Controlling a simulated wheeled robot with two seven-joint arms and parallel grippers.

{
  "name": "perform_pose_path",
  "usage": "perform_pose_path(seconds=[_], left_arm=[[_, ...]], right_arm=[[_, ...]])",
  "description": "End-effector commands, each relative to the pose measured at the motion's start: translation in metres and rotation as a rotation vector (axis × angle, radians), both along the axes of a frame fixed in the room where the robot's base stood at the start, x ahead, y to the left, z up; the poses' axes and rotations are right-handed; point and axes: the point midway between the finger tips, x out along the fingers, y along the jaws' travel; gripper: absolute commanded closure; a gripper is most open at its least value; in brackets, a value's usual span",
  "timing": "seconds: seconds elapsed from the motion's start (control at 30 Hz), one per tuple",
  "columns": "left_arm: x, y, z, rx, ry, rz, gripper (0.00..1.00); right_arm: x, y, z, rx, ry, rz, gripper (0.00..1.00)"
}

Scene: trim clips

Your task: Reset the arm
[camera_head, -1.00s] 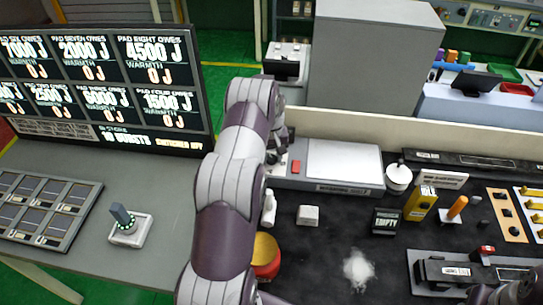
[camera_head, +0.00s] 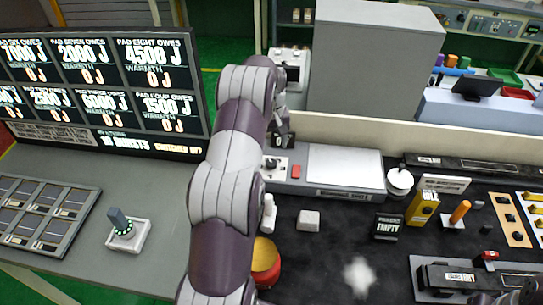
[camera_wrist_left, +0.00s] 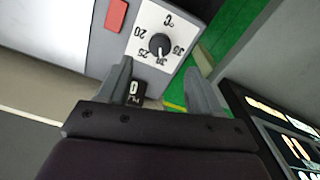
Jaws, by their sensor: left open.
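My left gripper (camera_head: 284,138) is open and empty, just beyond the dial panel in the head view. In the left wrist view its two fingers (camera_wrist_left: 162,82) are spread apart with nothing between them. The black knob (camera_wrist_left: 160,44) on a white temperature dial lies ahead of the fingertips, apart from them. The knob also shows in the head view (camera_head: 271,163), at the left end of the grey warming unit (camera_head: 343,165). My left arm crosses the middle of the head view. My right gripper cannot be made out.
A display board (camera_head: 105,85) stands at the left, above a pad tray (camera_head: 42,212) and a small joystick (camera_head: 122,225). A white block (camera_head: 308,220), a red-and-yellow round object (camera_head: 265,262) and a yellow device (camera_head: 422,207) stand on the dark mat. A low wall runs behind the unit.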

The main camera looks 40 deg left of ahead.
Motion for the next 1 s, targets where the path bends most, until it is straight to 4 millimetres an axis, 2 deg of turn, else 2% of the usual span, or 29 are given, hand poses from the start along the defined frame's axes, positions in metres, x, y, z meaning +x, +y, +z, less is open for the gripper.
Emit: perform_pose_path(seconds=[0.03,0.1,0.23,0.77,0.83,0.87,0.93,0.97,1.0], left_arm=[[0.000,0.000,0.027,-0.001,0.001,0.000,0.35],[0.000,0.000,0.037,-0.001,0.002,0.000,0.35],[0.000,0.000,0.043,-0.001,0.002,0.000,0.35],[0.000,0.000,0.042,-0.001,0.001,-0.001,0.35],[0.005,0.003,0.041,0.014,-0.024,-0.029,0.35],[0.002,0.001,0.034,0.014,-0.026,-0.050,0.35],[-0.019,-0.011,0.016,0.002,-0.004,-0.095,0.35],[-0.029,-0.021,0.014,0.000,0.000,-0.128,0.35],[-0.042,-0.042,0.012,0.000,0.000,-0.184,0.35]], right_arm=[[0.002,0.000,0.028,0.000,-0.006,0.000,0.57],[0.002,0.000,0.037,0.000,-0.007,0.000,0.57],[0.002,0.000,0.043,0.000,-0.006,0.000,0.57],[0.001,0.000,0.040,0.000,-0.005,0.000,0.57],[0.001,0.000,0.040,0.000,-0.006,0.000,0.57],[0.001,0.000,0.040,0.000,-0.006,0.000,0.57],[0.002,0.000,0.040,0.000,-0.006,0.000,0.57],[0.002,0.000,0.039,0.000,-0.006,0.000,0.57],[0.002,0.000,0.035,0.000,-0.006,0.000,0.57]])
